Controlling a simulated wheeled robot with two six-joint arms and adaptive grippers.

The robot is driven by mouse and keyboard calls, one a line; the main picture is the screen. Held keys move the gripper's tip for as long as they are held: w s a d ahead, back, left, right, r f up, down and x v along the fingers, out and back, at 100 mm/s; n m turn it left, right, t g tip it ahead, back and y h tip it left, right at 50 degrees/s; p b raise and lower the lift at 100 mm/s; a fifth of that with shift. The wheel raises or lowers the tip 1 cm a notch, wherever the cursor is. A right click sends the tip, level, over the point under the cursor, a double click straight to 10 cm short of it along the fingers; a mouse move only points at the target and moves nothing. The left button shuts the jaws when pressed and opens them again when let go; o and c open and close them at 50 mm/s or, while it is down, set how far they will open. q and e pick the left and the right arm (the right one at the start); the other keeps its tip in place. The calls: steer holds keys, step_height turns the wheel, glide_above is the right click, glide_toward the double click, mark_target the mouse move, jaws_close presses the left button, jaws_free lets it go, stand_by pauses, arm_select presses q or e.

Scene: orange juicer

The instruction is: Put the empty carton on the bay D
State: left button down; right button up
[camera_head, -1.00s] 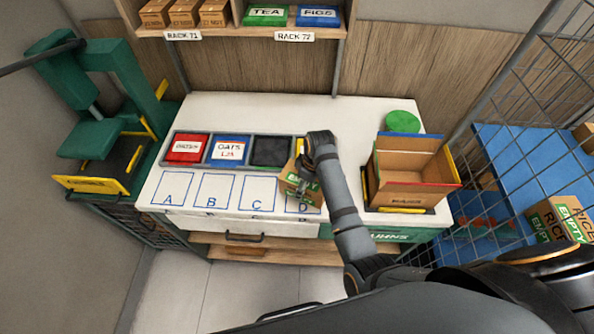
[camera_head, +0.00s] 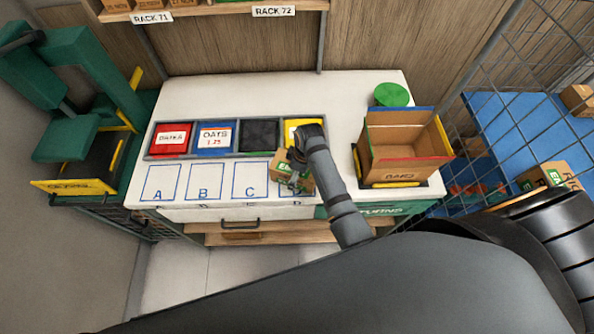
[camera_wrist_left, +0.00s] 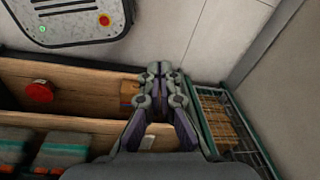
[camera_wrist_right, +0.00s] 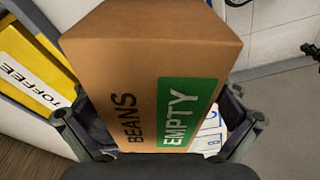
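The brown carton with a green EMPTY label (camera_head: 291,171) is over the bay D area at the counter's front, tilted in the head view. In the right wrist view it fills the middle, reading BEANS and EMPTY (camera_wrist_right: 150,85). My right gripper (camera_head: 298,166) is shut on this carton, a finger on each side. I cannot tell whether the carton touches the counter. Bay D (camera_head: 294,197) is mostly hidden by carton and arm. Bays A (camera_head: 160,182), B (camera_head: 204,182) and C (camera_head: 250,181) are bare. My left gripper (camera_wrist_left: 155,72) is shut and empty, away from the counter.
Behind the bays, a tray holds red (camera_head: 171,140), blue (camera_head: 214,141), black (camera_head: 259,136) and yellow (camera_head: 297,128) bins. An open carton (camera_head: 402,158) stands to the right, near a green disc (camera_head: 391,95). Another EMPTY-labelled carton (camera_head: 545,177) is on the blue surface behind wire mesh.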

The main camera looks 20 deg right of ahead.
steer(key=shift+w, duration=0.1)
steer(key=shift+w+a+f, duration=0.1)
steer(key=shift+w, duration=0.15)
steer(key=r, duration=0.2)
steer(key=r+b, duration=0.1)
steer(key=shift+d+r, duration=0.2)
steer(key=shift+d, duration=0.05)
steer(key=r, duration=0.2)
steer(key=s+r, duration=0.1)
steer(key=r, duration=0.2)
steer(key=d+r+b, duration=0.1)
steer(key=r, duration=0.2)
steer(key=shift+s+r, duration=0.15)
steer(key=shift+r, duration=0.1)
arm_select(q)
step_height(320, 180, down, 2)
steer(key=shift+f, duration=0.1)
